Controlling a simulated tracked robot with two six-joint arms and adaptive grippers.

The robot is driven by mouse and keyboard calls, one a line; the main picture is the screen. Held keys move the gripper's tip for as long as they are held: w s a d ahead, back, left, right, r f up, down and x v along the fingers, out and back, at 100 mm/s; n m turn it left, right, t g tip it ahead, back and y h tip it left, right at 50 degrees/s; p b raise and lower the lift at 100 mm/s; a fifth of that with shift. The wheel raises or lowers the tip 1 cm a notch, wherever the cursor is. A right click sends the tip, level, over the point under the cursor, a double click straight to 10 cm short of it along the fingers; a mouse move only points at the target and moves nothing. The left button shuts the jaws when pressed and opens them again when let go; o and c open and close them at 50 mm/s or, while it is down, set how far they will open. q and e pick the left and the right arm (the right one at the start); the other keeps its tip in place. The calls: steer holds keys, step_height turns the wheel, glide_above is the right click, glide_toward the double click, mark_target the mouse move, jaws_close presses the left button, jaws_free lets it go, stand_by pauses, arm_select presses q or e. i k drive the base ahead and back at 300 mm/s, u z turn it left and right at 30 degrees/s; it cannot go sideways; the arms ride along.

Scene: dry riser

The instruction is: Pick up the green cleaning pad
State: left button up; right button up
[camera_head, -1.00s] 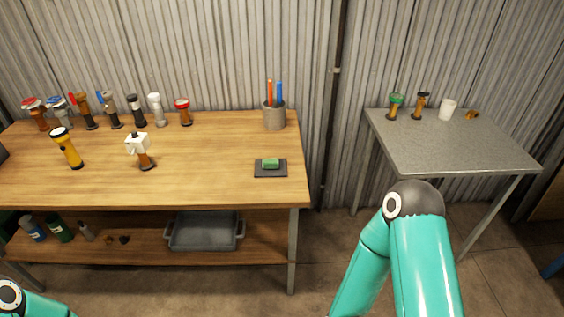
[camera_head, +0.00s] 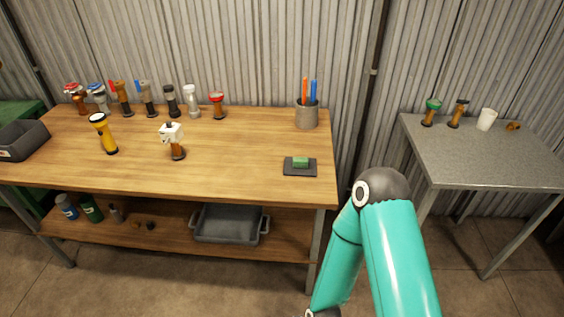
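The green cleaning pad (camera_head: 301,162) is a small green block. It lies on a dark flat mat (camera_head: 300,172) near the front right of the wooden workbench (camera_head: 240,165). My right arm, teal with a dark joint, rises in front of the bench's right end, to the right of the pad and apart from it. Neither of my grippers is in the picture, so their state does not show.
A yellow flashlight (camera_head: 103,134) and a white-topped valve (camera_head: 172,140) stand further left. Several valves line the back. A grey side table (camera_head: 475,160) is at right. Bare bench surrounds the mat.

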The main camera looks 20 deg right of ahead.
mark_target(298, 163)
steer(key=u, duration=0.15)
steer(key=i, duration=1.05)
steer(key=z, duration=0.65)
